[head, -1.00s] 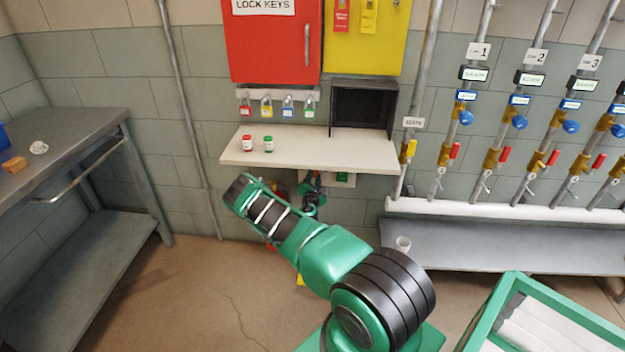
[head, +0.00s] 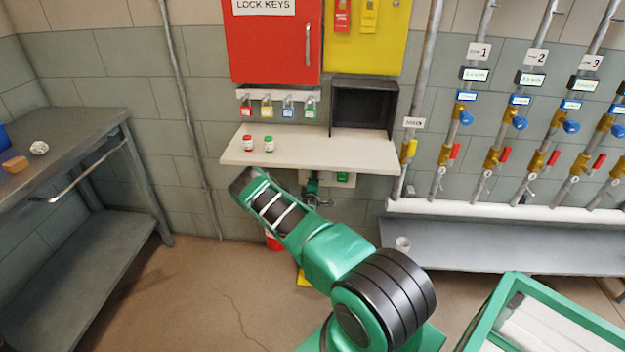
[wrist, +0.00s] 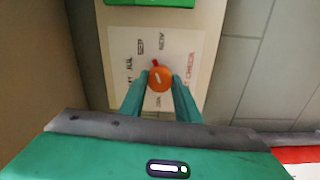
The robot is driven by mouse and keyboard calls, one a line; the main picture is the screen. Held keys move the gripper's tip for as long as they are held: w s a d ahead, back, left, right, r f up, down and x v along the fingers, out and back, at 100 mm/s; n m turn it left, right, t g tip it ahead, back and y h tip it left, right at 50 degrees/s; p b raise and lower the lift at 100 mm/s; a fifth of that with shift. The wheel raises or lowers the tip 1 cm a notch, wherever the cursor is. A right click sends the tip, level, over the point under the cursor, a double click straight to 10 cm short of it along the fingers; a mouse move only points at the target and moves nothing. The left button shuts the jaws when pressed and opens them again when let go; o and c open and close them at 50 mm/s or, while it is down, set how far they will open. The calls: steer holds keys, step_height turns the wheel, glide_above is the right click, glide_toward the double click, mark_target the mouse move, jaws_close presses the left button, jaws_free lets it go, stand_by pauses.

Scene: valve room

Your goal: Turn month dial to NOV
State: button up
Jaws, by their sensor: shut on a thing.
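The month dial is an orange knob (wrist: 159,80) on a white label plate (wrist: 120,45) in the wrist view. A red tab stands at its upper edge and a pale line crosses its face. The tab points up, roughly between words that look like SEP and NOV; the lettering is small and blurred. A red word, perhaps CHECK, is at the right. My gripper (wrist: 158,84) has its two green fingers on either side of the knob, shut on it. In the head view the dial is hidden below the shelf, behind my arm.
A green part (wrist: 150,2) lies just above the plate. The shelf (head: 330,153) overhangs this spot and carries a red and a green small container. A workbench (head: 60,150) stands left; pipes with valves and a low ledge (head: 500,245) are right.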

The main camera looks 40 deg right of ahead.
steer(key=m, duration=0.4)
steer(key=shift+s+d+f, duration=0.1)
steer(key=shift+f+m, duration=0.1)
steer(key=shift+m, duration=0.2)
stand_by(0.4)
steer(key=o, duration=1)
steer(key=shift+o, duration=0.2)
steer(key=v, duration=1)
steer(key=shift+a, duration=0.45)
steer(key=shift+s, duration=0.2)
